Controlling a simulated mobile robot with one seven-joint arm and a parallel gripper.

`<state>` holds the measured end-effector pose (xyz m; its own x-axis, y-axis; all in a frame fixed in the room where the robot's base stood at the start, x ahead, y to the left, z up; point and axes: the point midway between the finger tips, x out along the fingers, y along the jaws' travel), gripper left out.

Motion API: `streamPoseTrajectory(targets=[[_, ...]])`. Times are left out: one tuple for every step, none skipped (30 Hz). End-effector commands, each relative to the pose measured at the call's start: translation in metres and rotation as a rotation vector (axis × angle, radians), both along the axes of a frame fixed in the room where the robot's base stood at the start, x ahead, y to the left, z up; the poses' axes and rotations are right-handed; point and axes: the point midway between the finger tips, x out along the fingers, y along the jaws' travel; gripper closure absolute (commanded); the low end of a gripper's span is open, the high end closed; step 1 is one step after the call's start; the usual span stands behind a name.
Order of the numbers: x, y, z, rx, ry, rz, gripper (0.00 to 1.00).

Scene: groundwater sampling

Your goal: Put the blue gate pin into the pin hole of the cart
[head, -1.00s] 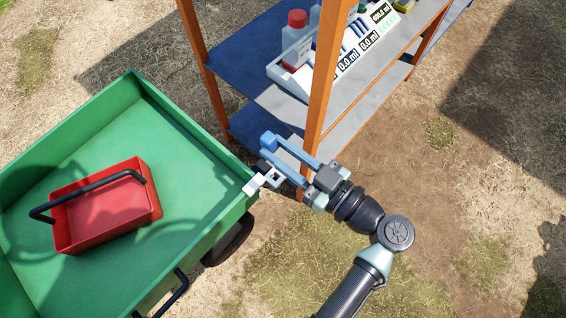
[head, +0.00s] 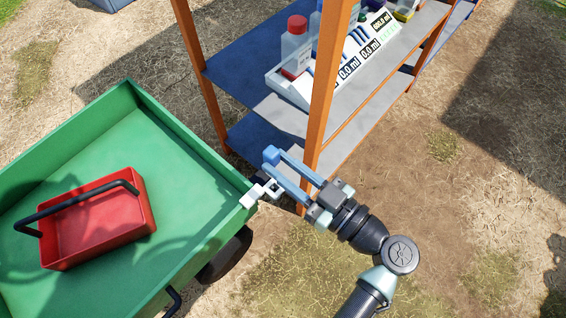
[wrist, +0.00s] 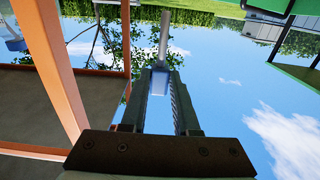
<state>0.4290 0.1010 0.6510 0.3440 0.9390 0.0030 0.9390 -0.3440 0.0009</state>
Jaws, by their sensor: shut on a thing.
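The blue gate pin (head: 270,155) is between my gripper's fingertips. In the wrist view its blue block (wrist: 158,82) sits between the fingers, with a grey shaft pointing up the picture. My gripper (head: 277,163) is shut on it, fingers pointing up-left in the head view. The green cart (head: 180,148) stands at the left. A pale bracket (head: 262,190) shows at its near right corner, just below-left of the fingertips. The pin appears apart from the bracket. I cannot make out the pin hole itself.
An orange-framed shelf (head: 325,85) stands close behind my gripper, its front post right beside the fingers. It holds a red-capped bottle (head: 296,48) and a white rack. A red tote (head: 105,225) lies in the cart. Open ground is at the right.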

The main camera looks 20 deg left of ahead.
Motion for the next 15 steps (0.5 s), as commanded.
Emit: streamPoseTrajectory(targets=[[0.000, 0.000, -0.011, 0.000, 0.000, 0.000, 1.00], [0.000, 0.000, -0.014, 0.000, 0.000, 0.000, 1.00], [0.000, 0.000, -0.018, 0.000, 0.000, 0.000, 1.00], [0.000, 0.000, -0.021, 0.000, 0.000, 0.000, 1.00], [0.000, 0.000, -0.024, 0.000, 0.000, 0.000, 1.00], [0.000, 0.000, -0.028, 0.000, 0.000, 0.000, 1.00], [0.000, 0.000, -0.030, 0.000, 0.000, 0.000, 1.00], [0.000, 0.000, -0.032, 0.000, 0.000, 0.000, 1.00], [0.000, 0.000, -0.035, 0.000, 0.000, 0.000, 1.00], [0.000, 0.000, -0.036, 0.000, 0.000, 0.000, 1.00], [0.000, 0.000, -0.037, 0.000, 0.000, 0.000, 1.00], [0.000, 0.000, -0.038, 0.000, 0.000, 0.000, 1.00], [0.000, 0.000, -0.039, 0.000, 0.000, 0.000, 1.00], [0.000, 0.000, -0.039, 0.000, 0.000, 0.000, 1.00], [0.000, 0.000, -0.039, 0.000, 0.000, 0.000, 1.00]])
